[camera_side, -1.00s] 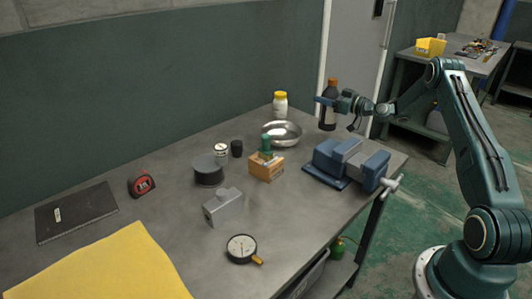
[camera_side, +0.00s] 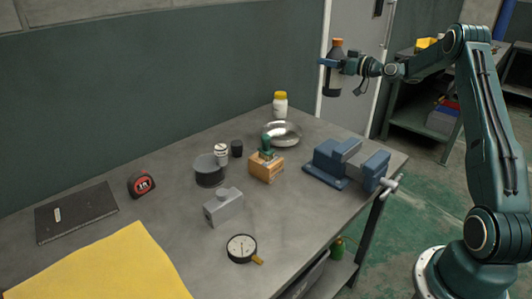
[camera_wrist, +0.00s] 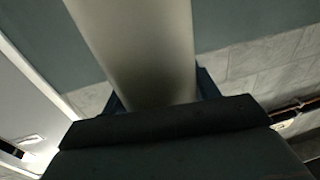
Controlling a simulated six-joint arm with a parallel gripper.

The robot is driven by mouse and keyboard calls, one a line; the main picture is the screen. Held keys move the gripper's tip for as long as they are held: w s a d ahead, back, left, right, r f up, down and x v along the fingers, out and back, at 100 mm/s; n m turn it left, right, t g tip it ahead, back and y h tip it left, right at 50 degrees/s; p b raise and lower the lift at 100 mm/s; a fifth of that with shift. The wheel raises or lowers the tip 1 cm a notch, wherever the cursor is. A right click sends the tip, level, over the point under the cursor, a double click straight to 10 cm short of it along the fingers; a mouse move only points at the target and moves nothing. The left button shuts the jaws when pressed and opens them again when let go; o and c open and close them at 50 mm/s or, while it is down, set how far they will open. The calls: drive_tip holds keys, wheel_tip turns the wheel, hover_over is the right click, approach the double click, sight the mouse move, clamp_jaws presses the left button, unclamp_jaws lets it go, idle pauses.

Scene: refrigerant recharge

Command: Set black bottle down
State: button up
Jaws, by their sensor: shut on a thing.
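The black bottle (camera_side: 334,80) has a dark body and an orange-brown top. It is upright in the side view, held in the air above the back right part of the workbench (camera_side: 310,215). My gripper (camera_side: 332,64) is shut on it around its upper part, coming from the right. In the wrist view, a pale grey, smooth cylinder (camera_wrist: 145,45) stands between the jaws and fills the upper middle; I take it to be the bottle. The bottle's base is clear of the bench.
A white bottle with yellow cap (camera_side: 280,105), a metal bowl (camera_side: 283,133) and a blue vise (camera_side: 345,162) are at the bench's far right end.

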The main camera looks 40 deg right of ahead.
sight(329, 75)
wheel_tip(329, 75, up, 3)
drive_tip(key=shift+f, duration=4.3)
drive_tip(key=shift+r, duration=2.25)
